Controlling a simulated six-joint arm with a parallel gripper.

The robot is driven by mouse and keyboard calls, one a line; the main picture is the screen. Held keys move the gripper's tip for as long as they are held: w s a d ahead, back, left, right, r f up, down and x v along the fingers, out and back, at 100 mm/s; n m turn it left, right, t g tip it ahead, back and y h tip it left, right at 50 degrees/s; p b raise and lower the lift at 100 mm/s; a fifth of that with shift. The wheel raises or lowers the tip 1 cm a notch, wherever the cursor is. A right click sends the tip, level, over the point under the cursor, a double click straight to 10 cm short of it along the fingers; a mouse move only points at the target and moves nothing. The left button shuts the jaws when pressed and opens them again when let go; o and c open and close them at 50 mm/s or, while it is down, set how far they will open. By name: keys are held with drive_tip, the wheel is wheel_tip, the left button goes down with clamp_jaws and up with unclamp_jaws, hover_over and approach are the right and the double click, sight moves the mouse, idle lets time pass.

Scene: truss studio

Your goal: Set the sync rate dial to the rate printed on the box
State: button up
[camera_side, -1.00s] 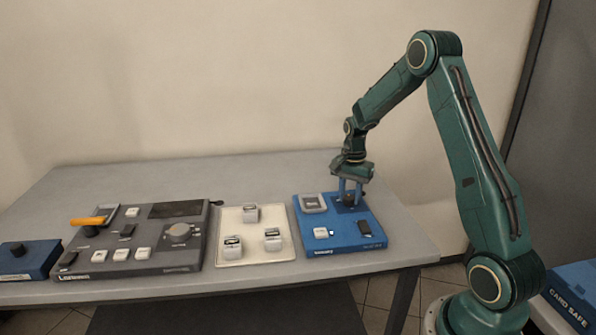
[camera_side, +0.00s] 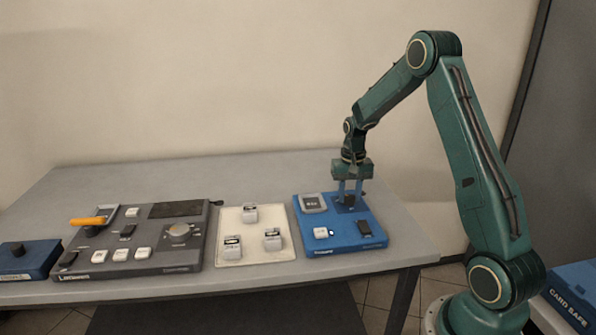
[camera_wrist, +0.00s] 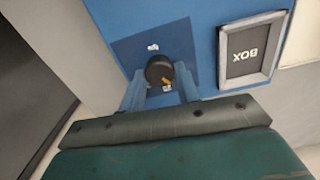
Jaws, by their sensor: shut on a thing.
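The blue box (camera_side: 321,244) stands at the right end of the table. Its black round dial (camera_wrist: 157,66) sits on a dark blue square plate (camera_wrist: 126,48) and carries an orange mark, which points toward the bottom of the wrist view. My gripper (camera_side: 349,201) points down over the box's back right, its two blue fingers shut on the dial from both sides. A grey-framed dark panel (camera_wrist: 244,52) on the box reads "BOX", upside down in the wrist view. Small white marks lie on the plate above and below the dial, too small to read.
A white key (camera_side: 321,232) and a black switch (camera_side: 364,228) sit at the box's front. To the left are a cream tray (camera_side: 230,257) with several small white-grey blocks, a dark grey console (camera_side: 150,262) with an orange handle, and a small blue unit (camera_side: 30,262).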

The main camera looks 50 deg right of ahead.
sight(349, 197)
drive_tip(key=shift+n, duration=1.5)
drive_tip(key=shift+r, duration=0.1)
drive_tip(key=o, duration=1)
wheel_tip(349, 197, up, 14)
drive_tip(key=shift+f, duration=0.1)
